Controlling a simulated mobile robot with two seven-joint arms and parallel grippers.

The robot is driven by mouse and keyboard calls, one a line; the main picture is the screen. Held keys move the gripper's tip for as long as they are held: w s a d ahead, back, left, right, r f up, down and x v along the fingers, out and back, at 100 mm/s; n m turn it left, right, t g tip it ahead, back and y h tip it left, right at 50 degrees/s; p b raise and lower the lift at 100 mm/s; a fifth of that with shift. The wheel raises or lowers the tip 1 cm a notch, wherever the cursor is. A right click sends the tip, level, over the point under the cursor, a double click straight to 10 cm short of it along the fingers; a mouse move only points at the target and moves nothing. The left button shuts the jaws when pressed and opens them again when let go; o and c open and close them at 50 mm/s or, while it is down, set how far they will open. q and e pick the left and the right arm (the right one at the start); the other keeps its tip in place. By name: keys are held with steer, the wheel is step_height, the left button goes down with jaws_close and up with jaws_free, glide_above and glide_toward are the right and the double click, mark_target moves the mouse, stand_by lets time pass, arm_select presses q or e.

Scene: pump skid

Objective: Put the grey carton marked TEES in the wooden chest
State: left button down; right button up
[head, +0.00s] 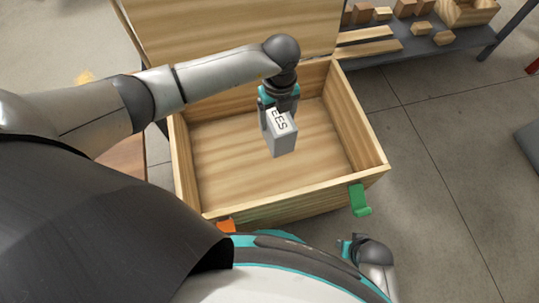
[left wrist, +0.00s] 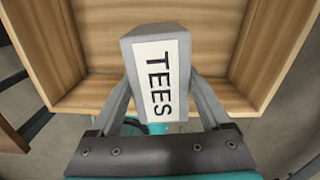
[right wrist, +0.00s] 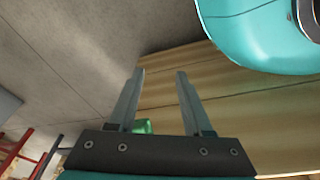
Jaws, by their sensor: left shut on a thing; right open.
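The grey carton marked TEES (head: 283,140) is held over the open wooden chest (head: 358,121) in the head view. My left gripper (head: 279,115) is shut on the carton. In the left wrist view the carton (left wrist: 158,84) sits between the two fingers with its white TEES label facing the camera. The chest's bare floor and walls show around it. The chest lid (head: 228,30) stands open at the back. My right gripper (right wrist: 158,92) is open and empty outside the chest, with the chest's wooden side (right wrist: 240,95) beyond its fingers.
A green latch (head: 360,199) and an orange latch (head: 226,226) are on the chest's front. A grey shelf (head: 440,48) with several wooden blocks stands at the back right.

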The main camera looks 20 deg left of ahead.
arm_select(q)
steer(key=f+n, duration=0.2)
steer(key=shift+s+f+n, duration=0.15)
steer(key=shift+s+n, duration=0.25)
steer(key=shift+f+b, duration=0.45)
steer(key=shift+f, duration=0.2)
step_height(320, 180, down, 7)
steer(key=b, duration=0.4)
steer(key=shift+f, duration=0.2)
arm_select(e)
steer(key=w+a+r+t+b, duration=0.1)
steer(key=w+r+b, duration=0.1)
steer(key=r, duration=0.6)
steer(key=w+a+r+t+b, duration=0.1)
steer(key=w+r, duration=0.2)
steer(key=r, duration=0.5)
arm_select(q)
step_height(320, 180, down, 11)
steer(key=b, duration=0.4)
steer(key=shift+f, duration=0.2)
arm_select(e)
steer(key=w+a+t+y, duration=0.3)
steer(key=w+a+t, duration=0.2)
steer(key=a+t, duration=0.1)
steer(key=shift+w+a+r+y, duration=0.15)
steer(key=shift+a+y, duration=0.25)
steer(key=shift+a, duration=0.05)
